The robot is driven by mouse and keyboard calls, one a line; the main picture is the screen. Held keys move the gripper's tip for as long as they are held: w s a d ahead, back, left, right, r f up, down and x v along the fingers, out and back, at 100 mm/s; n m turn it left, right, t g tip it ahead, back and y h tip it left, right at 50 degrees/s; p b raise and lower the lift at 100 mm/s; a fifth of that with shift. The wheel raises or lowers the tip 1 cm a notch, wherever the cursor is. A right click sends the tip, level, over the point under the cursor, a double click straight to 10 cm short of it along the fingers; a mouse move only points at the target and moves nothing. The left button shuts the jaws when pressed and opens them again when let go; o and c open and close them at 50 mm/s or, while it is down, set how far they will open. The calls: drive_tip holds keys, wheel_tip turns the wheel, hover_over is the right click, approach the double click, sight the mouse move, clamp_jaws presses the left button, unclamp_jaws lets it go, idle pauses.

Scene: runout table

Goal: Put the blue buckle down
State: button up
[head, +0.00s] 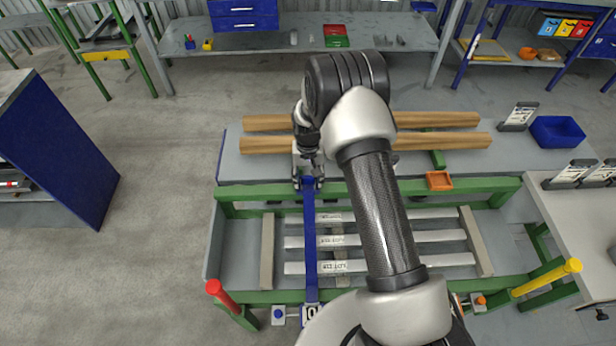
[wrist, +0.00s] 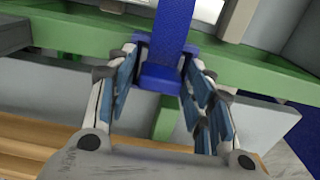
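The blue buckle (wrist: 160,78) sits at the end of a blue strap (head: 310,245). My gripper (head: 308,182) has its fingers closed in on both sides of the buckle, as the wrist view shows (wrist: 162,52). In the head view the strap runs straight from my gripper over the open frame to the front rail. The buckle is at the far green rail (head: 400,189); I cannot tell whether it touches the rail. My gripper partly hides the buckle in the head view.
Two wooden beams (head: 440,142) lie on the grey table beyond the rail. Labelled pale bars (head: 430,236) lie in the frame.

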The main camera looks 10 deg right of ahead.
drive_tip(key=shift+o, duration=0.5)
drive_tip(key=shift+r, duration=0.1)
drive_tip(key=shift+r, duration=0.35)
wheel_tip(320, 180, up, 11)
drive_tip(key=p, duration=0.3)
wheel_tip(320, 180, up, 11)
hover_over(308, 177)
drive_tip(key=s, duration=0.3)
drive_tip(key=s+r+n+t, duration=0.1)
drive_tip(key=s+r+t, duration=0.1)
drive_tip(key=s+r, duration=0.85)
drive_tip(key=s+r+t, duration=0.1)
drive_tip(key=s+r, duration=0.2)
drive_tip(key=s, duration=0.6)
drive_tip(key=s+r+n+t, duration=0.1)
drive_tip(key=s+r, duration=0.2)
drive_tip(key=s, duration=0.7)
drive_tip(key=shift+s+r+t, duration=0.15)
drive_tip(key=shift+s+t, duration=0.1)
drive_tip(key=shift+t, duration=0.05)
